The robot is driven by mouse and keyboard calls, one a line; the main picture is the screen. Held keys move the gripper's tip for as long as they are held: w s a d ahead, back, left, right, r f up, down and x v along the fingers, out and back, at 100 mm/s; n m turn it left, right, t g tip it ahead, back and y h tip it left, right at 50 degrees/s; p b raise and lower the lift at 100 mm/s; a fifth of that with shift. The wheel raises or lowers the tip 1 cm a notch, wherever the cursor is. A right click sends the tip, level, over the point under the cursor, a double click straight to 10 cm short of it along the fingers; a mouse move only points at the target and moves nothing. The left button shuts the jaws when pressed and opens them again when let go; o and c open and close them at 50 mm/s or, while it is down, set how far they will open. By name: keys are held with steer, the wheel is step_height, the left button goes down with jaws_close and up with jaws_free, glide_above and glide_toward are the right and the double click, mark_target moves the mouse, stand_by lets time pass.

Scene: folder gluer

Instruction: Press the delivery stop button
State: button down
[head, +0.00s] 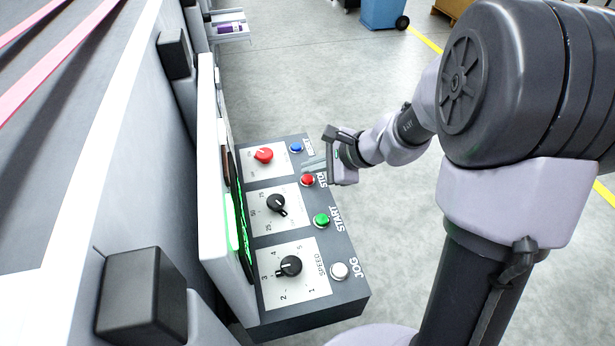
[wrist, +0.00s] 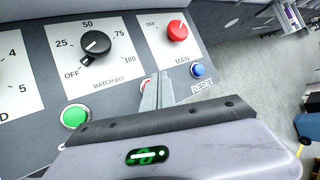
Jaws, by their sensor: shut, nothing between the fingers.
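The red stop button (head: 307,180) sits on the grey control panel (head: 340,268), beside a partly covered STOP label in the head view. In the wrist view only a sliver of the button (wrist: 144,85) shows; my fingers hide the rest. My gripper (head: 304,165) is shut and empty, with its thin fingertips over the panel beside the red button. The gripper also shows in the wrist view (wrist: 158,77), its fingers together. I cannot tell whether the tips touch the panel or the button.
Near the stop button are a blue reset button (head: 296,147), a green start button (head: 321,220) and a white jog button (head: 340,270). A red main knob (head: 263,155) and black batch (head: 276,204) and speed (head: 290,266) knobs stand up. A screen (head: 240,215) rises behind them.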

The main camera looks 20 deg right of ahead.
mark_target(311, 180)
steer(key=shift+f, duration=0.1)
stand_by(0.5)
steer(key=shift+f+b, duration=0.3)
steer(key=shift+b, duration=0.25)
steer(key=shift+f+b, duration=0.55)
steer(key=shift+b, duration=0.1)
stand_by(0.4)
steer(key=shift+r, duration=0.15)
steer(key=shift+r+p, duration=0.75)
steer(key=shift+r, duration=0.05)
step_height(311, 180, up, 5)
steer(key=p, duration=0.4)
steer(key=shift+r, duration=0.1)
stand_by(0.4)
